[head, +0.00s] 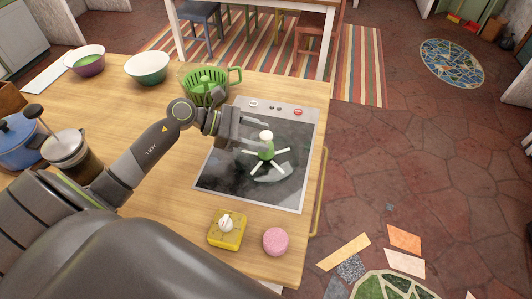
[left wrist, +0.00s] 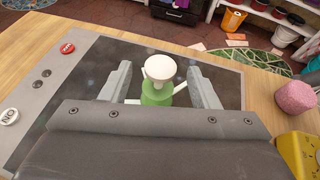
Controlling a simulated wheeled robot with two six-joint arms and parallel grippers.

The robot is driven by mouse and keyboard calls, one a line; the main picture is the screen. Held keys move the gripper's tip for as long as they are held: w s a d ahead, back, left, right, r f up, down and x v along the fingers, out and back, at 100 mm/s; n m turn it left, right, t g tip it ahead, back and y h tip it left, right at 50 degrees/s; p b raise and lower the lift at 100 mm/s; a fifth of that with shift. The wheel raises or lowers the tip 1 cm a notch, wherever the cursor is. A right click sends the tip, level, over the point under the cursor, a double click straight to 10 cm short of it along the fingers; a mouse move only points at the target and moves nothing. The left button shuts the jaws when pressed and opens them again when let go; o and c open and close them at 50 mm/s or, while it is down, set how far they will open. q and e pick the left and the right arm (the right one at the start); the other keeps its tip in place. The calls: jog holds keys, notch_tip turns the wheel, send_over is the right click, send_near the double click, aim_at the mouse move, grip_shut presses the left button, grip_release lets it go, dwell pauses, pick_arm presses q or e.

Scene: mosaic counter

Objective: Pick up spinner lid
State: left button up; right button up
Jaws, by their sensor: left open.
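The spinner lid (head: 267,153) sits on the dark glass cooktop (head: 222,168). It has a green hub, a white knob on top and several white spokes spread around it. My left gripper (head: 258,136) is open, its fingers reaching toward the knob from the left. In the left wrist view the lid's white knob and green hub (left wrist: 157,96) show between the two open fingers, with no visible grip on them. The lower spokes are hidden there by my gripper body. A green basket with a handle (head: 205,92) stands behind my arm. My right gripper is not in view.
A yellow timer-like block (head: 228,239) and a pink round item (head: 275,241) lie at the counter's front. A French press (head: 72,155), blue pot (head: 18,146) and two bowls stand left. The counter's right edge, with a rail, lies close beyond the cooktop.

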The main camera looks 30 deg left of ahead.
pick_arm(q)
jog(key=shift+x, duration=1.15)
grip_shut()
